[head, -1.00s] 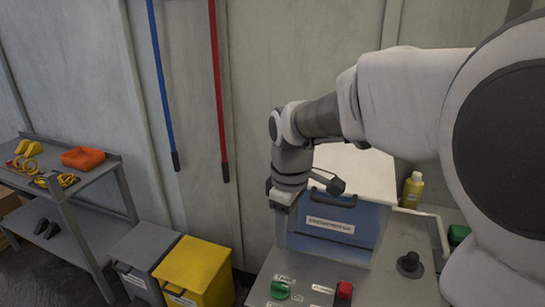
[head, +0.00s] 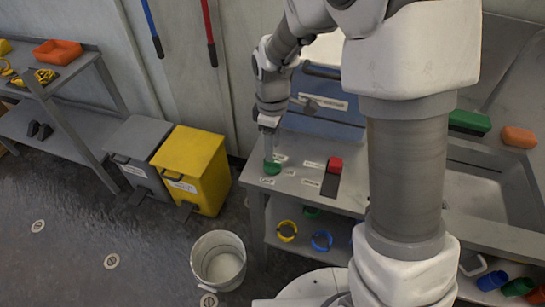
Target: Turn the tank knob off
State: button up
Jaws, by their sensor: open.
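The green tank knob (head: 271,167) sits on the grey counter (head: 258,182) near its left front corner, with small white labels around it. My gripper (head: 269,152) points straight down at the knob, its open fingers at or just above the knob's top. I cannot tell whether the fingers touch it or straddle it. A red switch (head: 335,164) on a dark base stands to the right of the knob.
A blue box (head: 322,122) stands behind the gripper. A sink (head: 480,180), a green block (head: 469,121) and an orange sponge (head: 519,137) are at the right. Yellow (head: 196,165) and grey bins (head: 140,150) and a white bucket (head: 218,262) stand on the floor.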

aim_at(273, 164)
notch_tip(273, 164, down, 5)
dwell(0.3)
grip_shut()
